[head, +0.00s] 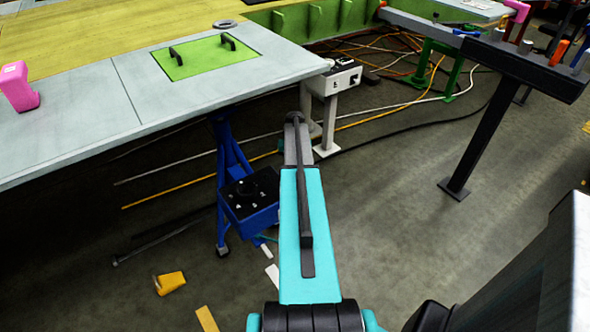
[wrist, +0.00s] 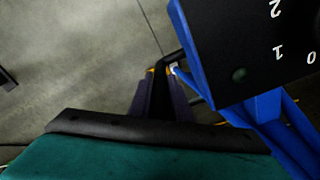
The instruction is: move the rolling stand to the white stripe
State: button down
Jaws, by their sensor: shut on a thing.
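The rolling stand is blue, with a black-topped box (head: 250,198) on blue legs and a caster near the floor. It stands upright at the table's front edge. In the wrist view its black panel (wrist: 255,45), with white numerals, fills the upper right. My gripper (wrist: 163,78) is shut on a black bar (wrist: 170,58) beside the panel, which appears to be the stand's handle. In the head view my arm hides most of the gripper. A short white strip (head: 272,276) lies on the floor just right of the stand; I cannot tell whether it is the task's stripe.
A large table (head: 75,120) stands above and behind the stand. A grey pedestal box (head: 333,80) and cables (head: 390,110) lie beyond. A yellow block (head: 170,283) and a yellow strip (head: 207,319) are on the floor. Open floor (head: 410,200) extends to the right.

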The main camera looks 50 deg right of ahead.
jog(key=shift+s+a+f, duration=0.1)
jog(key=shift+s, duration=0.3)
jog(key=c, duration=1.6)
grip_release()
jog(key=shift+c, duration=0.2)
jog(key=shift+w+a, duration=0.1)
jog(key=shift+w, duration=0.2)
jog(key=shift+r, duration=0.3)
jog(key=shift+r+b, duration=0.55)
jog(key=shift+r, duration=5.2)
